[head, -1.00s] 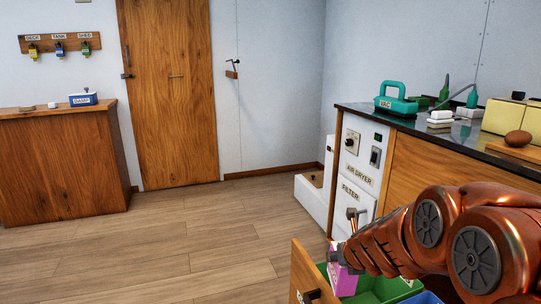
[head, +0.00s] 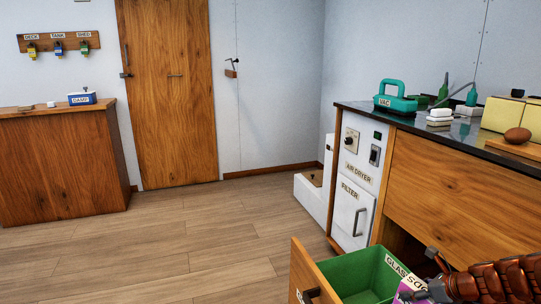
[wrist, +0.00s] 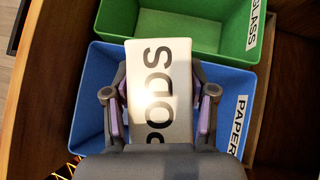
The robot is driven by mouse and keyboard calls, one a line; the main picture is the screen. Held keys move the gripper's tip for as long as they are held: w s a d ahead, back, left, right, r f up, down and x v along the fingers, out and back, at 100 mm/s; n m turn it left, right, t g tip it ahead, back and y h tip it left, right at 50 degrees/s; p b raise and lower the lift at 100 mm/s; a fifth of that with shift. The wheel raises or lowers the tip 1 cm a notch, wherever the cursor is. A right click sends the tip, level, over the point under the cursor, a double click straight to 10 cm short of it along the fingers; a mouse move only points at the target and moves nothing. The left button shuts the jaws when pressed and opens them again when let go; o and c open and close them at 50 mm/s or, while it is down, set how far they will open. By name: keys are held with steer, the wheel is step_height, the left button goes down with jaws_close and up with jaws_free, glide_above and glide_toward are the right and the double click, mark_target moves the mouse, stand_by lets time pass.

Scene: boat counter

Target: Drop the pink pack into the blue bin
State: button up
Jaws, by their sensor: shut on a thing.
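The pink pack (head: 411,288) is in my gripper, low at the bottom of the head view; its white face with large dark letters shows in the wrist view (wrist: 160,70). My gripper (wrist: 160,105) is shut on the pack, one finger on each side. It also shows in the head view (head: 438,288). In the wrist view the blue bin (wrist: 88,72), labelled PAPER, lies beneath the pack and fingers. The pack overlaps the bin's edge towards the green bin in that picture. The pack's height above the bin is hard to tell. The head view does not clearly show the blue bin.
A green bin (head: 355,275) labelled GLASS sits beside the blue one in the pulled-out wooden drawer (head: 318,275). The black counter (head: 450,135) above holds a green VAC unit (head: 395,101), sponges and bottles. The floor to the left is clear.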

steer(key=d, duration=0.1)
steer(key=s+d+f, duration=0.1)
steer(key=s+d, duration=0.1)
steer(key=shift+s+d+f, duration=0.1)
steer(key=shift+f, duration=0.2)
step_height(320, 180, down, 6)
steer(key=b, duration=0.7)
steer(key=shift+r+b, duration=0.1)
steer(key=shift+b, duration=0.3)
steer(key=o, duration=1.3)
steer(key=v, duration=1.2)
steer(key=shift+d, duration=0.15)
